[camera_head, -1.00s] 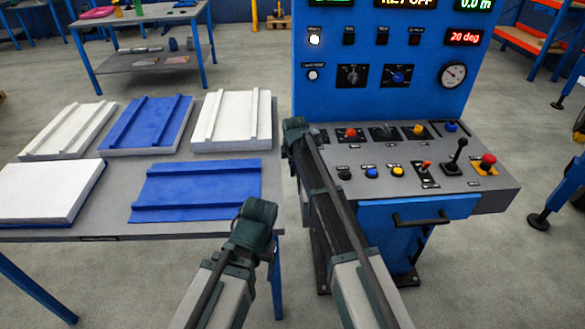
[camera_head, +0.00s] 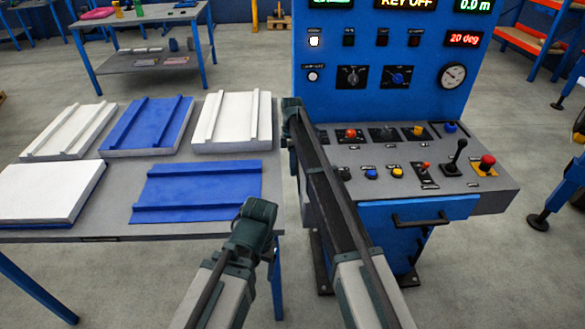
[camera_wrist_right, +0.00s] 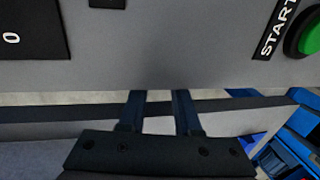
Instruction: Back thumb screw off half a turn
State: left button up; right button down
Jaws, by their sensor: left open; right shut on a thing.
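I cannot make out the thumb screw in either view. My right gripper (camera_head: 291,104) is at the left edge of the blue control console (camera_head: 345,120), where its sloped grey desk meets the upright panel. In the right wrist view its two dark fingers (camera_wrist_right: 160,105) stand a little apart and run under the grey panel edge (camera_wrist_right: 160,75). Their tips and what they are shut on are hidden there. My left gripper (camera_head: 258,212) is open and empty, low in front of the table's right edge; its finger gap is not clear.
The desk carries a red mushroom button (camera_head: 487,161), a black joystick (camera_head: 456,155) and several knobs. A green button (camera_wrist_right: 308,36) marked START is close by in the right wrist view. White and blue panels lie on the grey table (camera_head: 120,232) at left.

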pick_arm(q)
jog(key=shift+f, duration=0.35)
pick_arm(e)
jog(key=shift+g, duration=0.7)
jog(key=c, duration=0.6)
grip_release()
jog(key=shift+w, duration=0.1)
pick_arm(q)
jog(key=shift+r, duration=0.1)
